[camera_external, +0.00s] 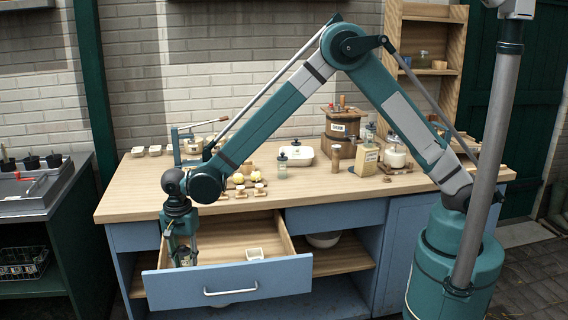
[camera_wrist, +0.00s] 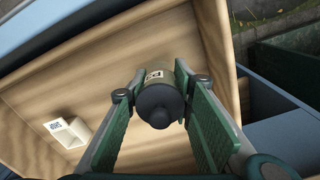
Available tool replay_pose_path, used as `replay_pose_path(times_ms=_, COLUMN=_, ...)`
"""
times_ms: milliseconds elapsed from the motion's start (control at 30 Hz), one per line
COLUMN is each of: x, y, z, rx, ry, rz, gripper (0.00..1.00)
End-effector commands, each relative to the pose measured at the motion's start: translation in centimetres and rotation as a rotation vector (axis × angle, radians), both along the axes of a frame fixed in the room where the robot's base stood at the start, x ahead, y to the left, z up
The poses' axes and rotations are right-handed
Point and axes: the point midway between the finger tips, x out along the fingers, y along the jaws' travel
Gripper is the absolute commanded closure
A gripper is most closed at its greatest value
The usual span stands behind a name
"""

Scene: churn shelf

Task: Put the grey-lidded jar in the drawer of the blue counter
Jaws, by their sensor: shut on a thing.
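My gripper (camera_wrist: 160,98) points down inside the left part of the open drawer. The drawer (camera_external: 228,282) is pulled out from the blue counter (camera_external: 345,215). My gripper is shut on the jar (camera_wrist: 160,92), which has a dark grey lid and a small label and sits between the two green finger pads. In the external view the jar (camera_external: 184,256) shows low between my fingers, behind the drawer's front wall. The wall hides its base, so I cannot tell whether it touches the drawer floor.
A white bowl (camera_external: 323,240) sits on the shelf below.

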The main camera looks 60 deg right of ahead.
Motion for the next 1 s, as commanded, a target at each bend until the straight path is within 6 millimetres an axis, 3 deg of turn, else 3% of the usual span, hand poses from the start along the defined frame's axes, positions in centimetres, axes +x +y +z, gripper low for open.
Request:
replay_pose_path(times_ms=233, x=0.0, y=0.0, z=-2.5, rx=0.0, ry=0.0, rz=0.0, gripper=0.9)
replay_pose_path(times_ms=733, x=0.0, y=0.0, z=-3.1, rx=0.0, ry=0.0, rz=0.0, gripper=0.9)
replay_pose_path(times_ms=767, x=0.0, y=0.0, z=-3.0, rx=0.0, ry=0.0, rz=0.0, gripper=0.73)
replay_pose_path(times_ms=833, x=0.0, y=0.0, z=-3.0, rx=0.0, ry=0.0, rz=0.0, gripper=0.64)
replay_pose_path(times_ms=1000, x=0.0, y=0.0, z=-3.0, rx=0.0, ry=0.0, rz=0.0, gripper=0.61)
